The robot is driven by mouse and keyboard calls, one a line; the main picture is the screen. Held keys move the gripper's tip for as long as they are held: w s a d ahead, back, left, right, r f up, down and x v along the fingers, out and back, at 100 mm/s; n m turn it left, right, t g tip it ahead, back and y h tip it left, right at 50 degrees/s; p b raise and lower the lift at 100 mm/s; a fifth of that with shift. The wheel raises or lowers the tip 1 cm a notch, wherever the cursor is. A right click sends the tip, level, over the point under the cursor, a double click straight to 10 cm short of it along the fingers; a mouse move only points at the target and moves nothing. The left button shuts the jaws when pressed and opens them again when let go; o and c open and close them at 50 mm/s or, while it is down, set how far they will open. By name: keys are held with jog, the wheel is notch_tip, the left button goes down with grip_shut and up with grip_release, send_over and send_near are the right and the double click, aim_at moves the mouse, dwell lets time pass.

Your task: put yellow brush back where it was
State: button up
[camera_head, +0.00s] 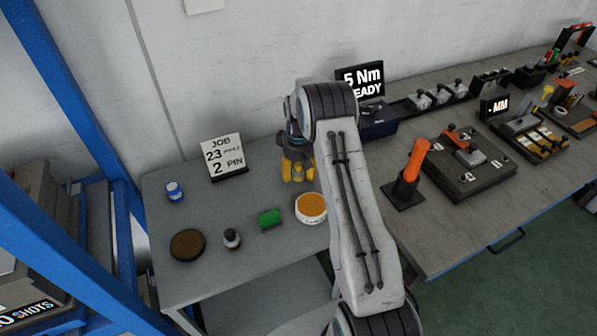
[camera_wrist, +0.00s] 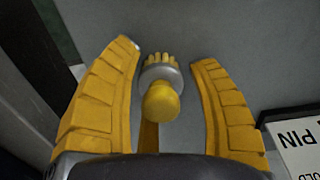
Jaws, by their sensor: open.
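My gripper (camera_head: 298,172) has yellow fingers and is over the grey table (camera_head: 255,262), right of the job sign, in the head view. In the wrist view my gripper (camera_wrist: 168,58) is open, with one finger on each side of the yellow brush. The yellow brush (camera_wrist: 161,100) has a rounded yellow handle end, a grey collar and yellow bristles. It lies between the fingers, closer to the left one, with a clear gap to the right one. I cannot tell whether it touches the table. In the head view my gripper and arm hide the brush.
The job sign (camera_head: 223,155) stands left of my gripper. A blue-white cup (camera_head: 174,191), brown disc (camera_head: 187,245), dark bottle (camera_head: 232,239), green block (camera_head: 269,219) and white tub (camera_head: 311,208) are on the table. The torque display (camera_head: 361,83) and an orange-handled tool (camera_head: 412,165) stand right.

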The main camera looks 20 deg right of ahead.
aim_at(298, 164)
jog(key=shift+r, duration=0.15)
notch_tip(298, 164, up, 12)
jog(key=shift+f+b, duration=0.2)
jog(key=shift+b, duration=0.3)
jog(key=s+a+r+t, duration=0.1)
jog(key=s+a+r, duration=0.3)
jog(key=s+r, duration=0.3)
jog(key=s+a+r+t, duration=0.1)
jog(key=s+a+r, duration=0.2)
jog(key=s+r, duration=0.35)
jog(key=s+a, duration=0.2)
jog(key=s, duration=0.8)
jog(key=s+a+f+m+t, duration=0.1)
jog(key=s+a, duration=0.1)
jog(key=s, duration=0.7)
jog(key=shift+s+a+f, duration=0.15)
jog(key=shift+s+a, duration=0.1)
jog(key=shift+s, duration=0.1)
